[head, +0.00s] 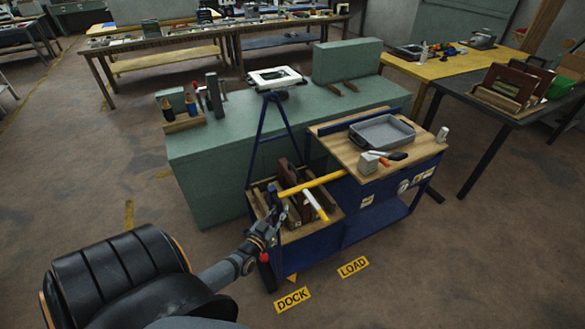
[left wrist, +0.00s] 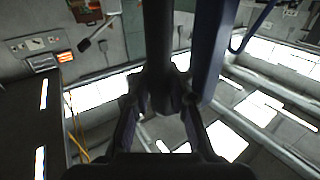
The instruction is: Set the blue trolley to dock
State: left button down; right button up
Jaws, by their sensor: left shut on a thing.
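The blue trolley (head: 375,215) stands against the green bench, with a wooden top at the right and a lower wooden-edged bin at the left. A yellow bar (head: 318,183) crosses above the bin. My left gripper (head: 273,203) is at the trolley's left front corner, shut on a dark upright part of it. The left wrist view shows this dark post (left wrist: 159,45) between the fingers, with a blue post beside it. The yellow DOCK label (head: 292,300) and the LOAD label (head: 353,267) lie on the floor in front. A small orange pointer (head: 292,278) is just above the DOCK label.
The green bench (head: 215,160) is close behind the trolley. A grey tray (head: 382,132) and small tools lie on the trolley top. A dark table (head: 520,120) stands at the right. The floor at front right is clear.

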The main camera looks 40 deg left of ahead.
pick_arm(q)
jog(key=s, duration=0.2)
jog(key=s+a+p, duration=0.1)
jog(key=shift+s+a+f, duration=0.1)
jog(key=shift+s+f, duration=0.15)
jog(key=shift+f, duration=0.1)
jog(key=shift+s, duration=0.15)
jog(key=c, duration=1.4)
grip_release()
jog(key=shift+o, duration=0.9)
jog(key=shift+s+a+r, duration=0.1)
jog(key=shift+r, duration=0.15)
jog(key=s+d, duration=0.2)
jog(key=s, duration=0.9)
jog(key=shift+s+d, duration=0.2)
jog(key=shift+s, duration=0.15)
